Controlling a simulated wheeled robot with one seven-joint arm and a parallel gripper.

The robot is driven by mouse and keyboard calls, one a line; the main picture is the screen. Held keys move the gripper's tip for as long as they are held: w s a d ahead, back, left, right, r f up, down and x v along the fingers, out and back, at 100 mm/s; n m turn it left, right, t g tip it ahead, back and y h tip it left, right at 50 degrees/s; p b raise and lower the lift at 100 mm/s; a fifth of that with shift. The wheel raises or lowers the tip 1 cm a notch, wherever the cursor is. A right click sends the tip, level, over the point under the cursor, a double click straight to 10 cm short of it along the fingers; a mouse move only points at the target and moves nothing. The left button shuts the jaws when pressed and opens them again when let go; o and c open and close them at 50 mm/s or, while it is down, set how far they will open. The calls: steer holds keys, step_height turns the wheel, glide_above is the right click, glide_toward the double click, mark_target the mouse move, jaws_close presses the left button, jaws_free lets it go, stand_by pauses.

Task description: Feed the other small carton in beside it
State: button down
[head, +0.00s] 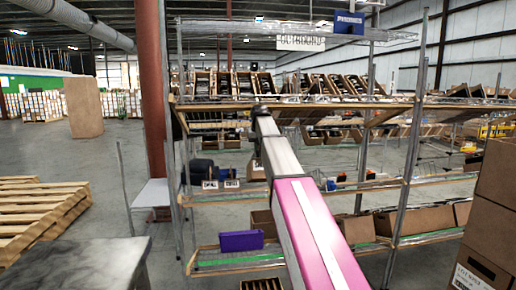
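My arm reaches up from the bottom of the head view across the front of a wire rack, and its dark far end is near the rack's upper shelf. I cannot make out any gripper fingers there, so whether my gripper is open or holds anything does not show. Tilted open cartons (227,83) stand in a row on the upper left of the rack. More tilted cartons (333,84) lean in a row to the right. I cannot tell which of these, if any, are the task's small cartons.
The wire rack's right post (404,190) is upright beside my arm. A purple bin (241,240) sits on the low shelf, with a brown carton (357,229) to the right. Stacked boxes (492,215) crowd the right edge. Wooden pallets (35,212) lie at left.

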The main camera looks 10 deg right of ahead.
steer(key=shift+w+f, duration=2.35)
steer(key=shift+w, duration=2.3)
steer(key=shift+w+f, duration=2.3)
steer(key=shift+w, duration=2.3)
steer(key=shift+s+f, duration=0.5)
steer(key=shift+f, duration=0.4)
steer(key=shift+s+f, duration=0.45)
steer(key=shift+f, duration=0.45)
steer(key=shift+s+f, duration=0.1)
steer(key=shift+f, duration=0.1)
steer(key=c, duration=1.2)
jaws_free()
steer(key=v, duration=1)
steer(key=shift+s+r, duration=0.15)
steer(key=shift+r, duration=0.25)
